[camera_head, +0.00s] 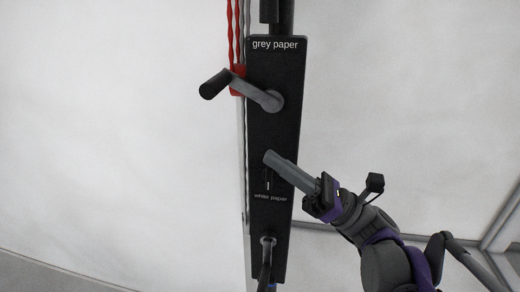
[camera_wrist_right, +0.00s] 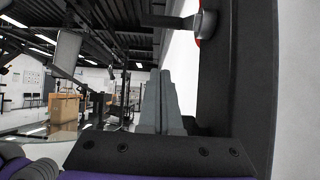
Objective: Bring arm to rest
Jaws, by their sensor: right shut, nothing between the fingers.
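My right gripper (camera_head: 268,156) is shut and empty. In the head view it reaches in from the lower right, and its fingertips overlap the middle of a black panel (camera_head: 286,122). I cannot tell whether they touch it. In the right wrist view the closed grey fingers (camera_wrist_right: 162,88) point away beside a dark upright surface (camera_wrist_right: 232,75). My right arm (camera_head: 385,262) extends to the bottom right of the head view. My left gripper is not in view.
A crank handle (camera_head: 256,92) sticks out under the panel's "grey paper" label. A lower lever (camera_head: 266,262) sits below the "white paper" label. Red cords (camera_head: 236,40) hang at the top. The wrist view shows a room with a wooden box (camera_wrist_right: 65,108).

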